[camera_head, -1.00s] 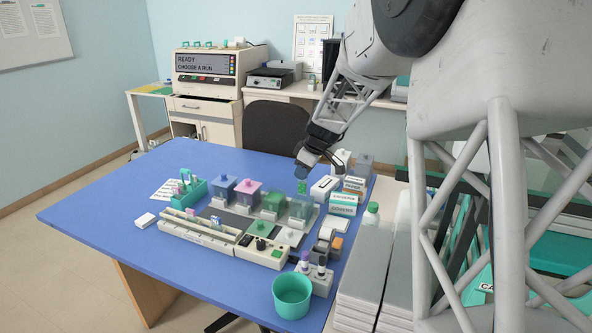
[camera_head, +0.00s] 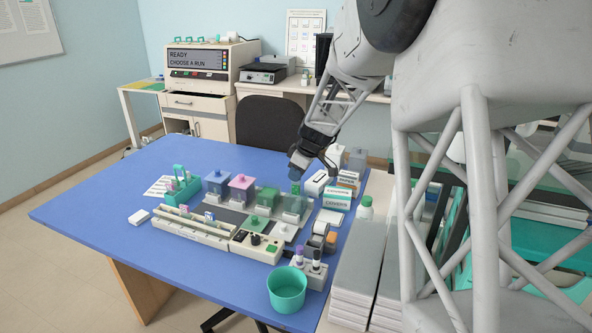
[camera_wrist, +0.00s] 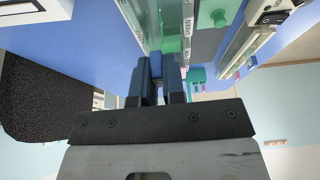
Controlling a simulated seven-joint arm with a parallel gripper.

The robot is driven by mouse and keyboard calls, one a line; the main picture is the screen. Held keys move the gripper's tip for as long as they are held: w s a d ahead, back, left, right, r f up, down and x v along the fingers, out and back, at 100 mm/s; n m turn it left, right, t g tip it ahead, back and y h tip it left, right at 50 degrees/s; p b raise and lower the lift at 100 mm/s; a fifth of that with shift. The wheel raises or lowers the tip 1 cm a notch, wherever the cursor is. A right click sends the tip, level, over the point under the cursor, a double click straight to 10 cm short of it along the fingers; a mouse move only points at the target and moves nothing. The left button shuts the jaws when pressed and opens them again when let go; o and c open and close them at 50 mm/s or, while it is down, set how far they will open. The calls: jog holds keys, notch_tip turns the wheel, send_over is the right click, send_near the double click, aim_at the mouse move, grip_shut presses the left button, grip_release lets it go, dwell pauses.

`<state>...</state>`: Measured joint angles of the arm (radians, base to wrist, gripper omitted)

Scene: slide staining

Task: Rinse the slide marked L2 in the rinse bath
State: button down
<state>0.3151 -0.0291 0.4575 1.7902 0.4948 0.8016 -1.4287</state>
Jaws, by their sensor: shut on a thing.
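My gripper (camera_head: 296,172) points down over the clear bath (camera_head: 296,205) at the right end of the row of staining jars. It is shut on a thin slide with a green end (camera_head: 295,188), at the bath's mouth. No marking on it is readable, and how deep it sits is unclear. In the wrist view, my fingers (camera_wrist: 159,72) are close together over the baths, and the held slide is mostly hidden. A pale lid with a green knob (camera_head: 284,230) lies in front of the row.
A teal rack (camera_head: 184,192) and a long pale slide tray (camera_head: 193,229) are farther left. Boxes (camera_head: 337,199) crowd the right side. A teal cup (camera_head: 287,290) stands in front.

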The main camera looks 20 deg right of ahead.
aim_at(293, 195)
jog(key=shift+f, duration=2.9)
jog(key=shift+f, duration=0.1)
dwell(0.8)
jog(key=shift+r, duration=4.8)
jog(key=shift+a, duration=0.1)
